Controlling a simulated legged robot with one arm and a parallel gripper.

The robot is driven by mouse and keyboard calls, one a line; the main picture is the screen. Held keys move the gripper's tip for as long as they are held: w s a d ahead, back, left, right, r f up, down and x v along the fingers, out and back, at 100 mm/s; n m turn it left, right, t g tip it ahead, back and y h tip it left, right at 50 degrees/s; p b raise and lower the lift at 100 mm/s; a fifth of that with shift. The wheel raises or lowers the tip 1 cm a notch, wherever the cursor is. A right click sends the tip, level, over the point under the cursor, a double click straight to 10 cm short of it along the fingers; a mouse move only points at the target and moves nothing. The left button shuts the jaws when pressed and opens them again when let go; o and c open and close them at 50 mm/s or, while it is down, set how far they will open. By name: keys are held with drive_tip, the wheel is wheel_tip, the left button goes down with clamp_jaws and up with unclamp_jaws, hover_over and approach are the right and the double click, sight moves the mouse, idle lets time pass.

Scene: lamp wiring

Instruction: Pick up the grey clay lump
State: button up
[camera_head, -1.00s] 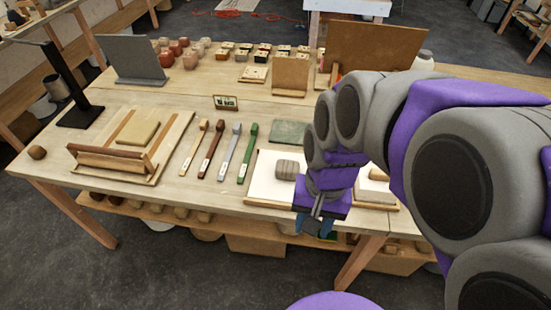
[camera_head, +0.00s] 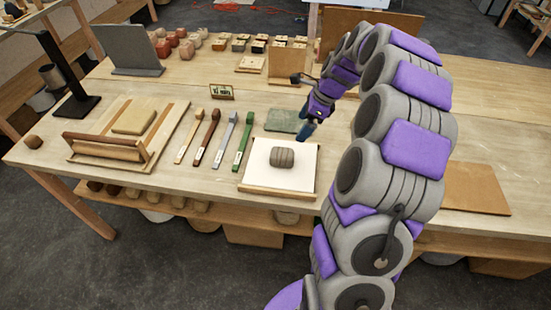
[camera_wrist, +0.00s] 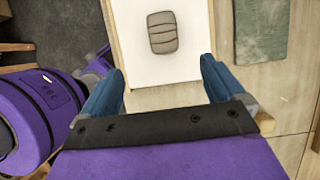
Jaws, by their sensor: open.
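The grey clay lump (camera_head: 282,157) is rounded and grooved, and lies on a white board (camera_head: 259,174) with a wooden front edge. In the wrist view the lump (camera_wrist: 162,32) is at the top centre on the white board (camera_wrist: 130,60). My gripper (camera_head: 306,131) is beyond and to the right of the lump in the head view, above the table and apart from the lump. In the wrist view the two blue fingers of my gripper (camera_wrist: 161,84) are spread wide with nothing between them, and the lump is ahead of the gap.
A wooden slab roller stand (camera_head: 105,147) is farther left. A brown panel (camera_head: 476,188) is at right.

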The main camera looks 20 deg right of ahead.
sight(284, 152)
drive_tip(key=b+x, duration=0.3)
drive_tip(key=x, duration=0.8)
drive_tip(key=shift+f, duration=0.4)
drive_tip(key=shift+d+b+x, duration=0.2)
drive_tip(key=shift+b+x, duration=0.85)
drive_tip(key=shift+x, duration=1.85)
drive_tip(key=shift+w, duration=0.15)
drive_tip(key=shift+c, duration=0.2)
drive_tip(key=shift+r, duration=0.1)
drive_tip(key=c, duration=1.6)
